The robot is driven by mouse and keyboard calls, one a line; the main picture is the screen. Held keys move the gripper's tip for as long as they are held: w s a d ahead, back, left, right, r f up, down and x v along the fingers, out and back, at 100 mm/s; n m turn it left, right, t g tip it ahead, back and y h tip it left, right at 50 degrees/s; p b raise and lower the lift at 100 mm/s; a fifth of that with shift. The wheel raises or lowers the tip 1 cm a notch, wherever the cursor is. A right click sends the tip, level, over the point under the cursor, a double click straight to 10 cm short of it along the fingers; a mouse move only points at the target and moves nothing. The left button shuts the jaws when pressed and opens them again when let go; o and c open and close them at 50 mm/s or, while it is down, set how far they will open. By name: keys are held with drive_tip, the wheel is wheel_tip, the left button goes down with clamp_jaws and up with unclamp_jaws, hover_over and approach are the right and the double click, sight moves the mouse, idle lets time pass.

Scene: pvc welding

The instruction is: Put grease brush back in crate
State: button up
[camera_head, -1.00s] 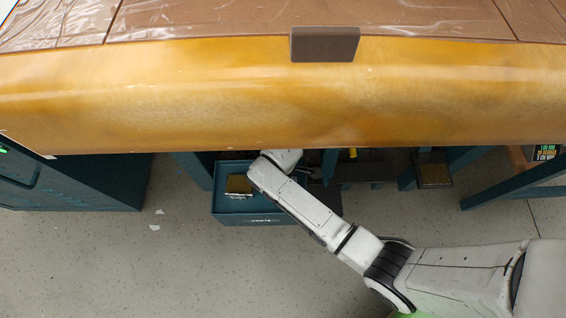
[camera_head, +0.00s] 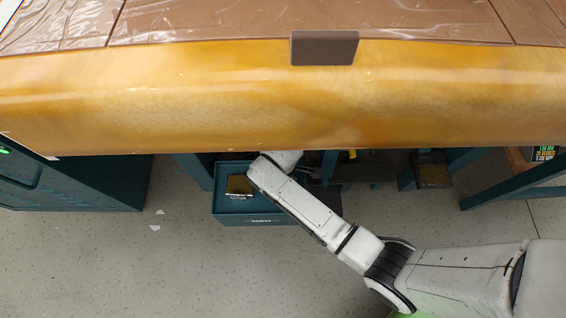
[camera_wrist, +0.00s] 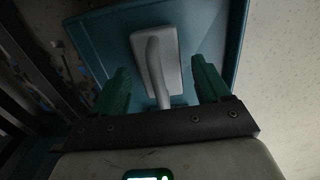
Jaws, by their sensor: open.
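A teal crate (camera_head: 228,218) stands on the floor below the front edge of the yellow table. It fills much of the wrist view (camera_wrist: 102,36). In the wrist view a white, flat-backed tool with a long handle (camera_wrist: 157,68), apparently the grease brush, is at the crate. My gripper (camera_wrist: 162,86) is open, with its two green fingers on either side of the handle and gaps between. I cannot tell how deep the tool sits. In the head view a brown-gold block with a pale edge (camera_head: 239,185) shows in the crate. My gripper is hidden there behind my arm.
The yellow table edge (camera_head: 200,95) overhangs the crate, with a brown block (camera_head: 325,48) on it. A dark teal cabinet (camera_head: 80,185) stands left. Teal table legs (camera_head: 485,195) stand right. The grey floor (camera_head: 120,265) in front of the crate is mostly clear.

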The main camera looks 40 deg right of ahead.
wheel_tip(320, 180, up, 12)
drive_tip(key=p, duration=0.5)
drive_tip(key=shift+f+p, duration=0.25)
drive_tip(key=shift+p, duration=0.05)
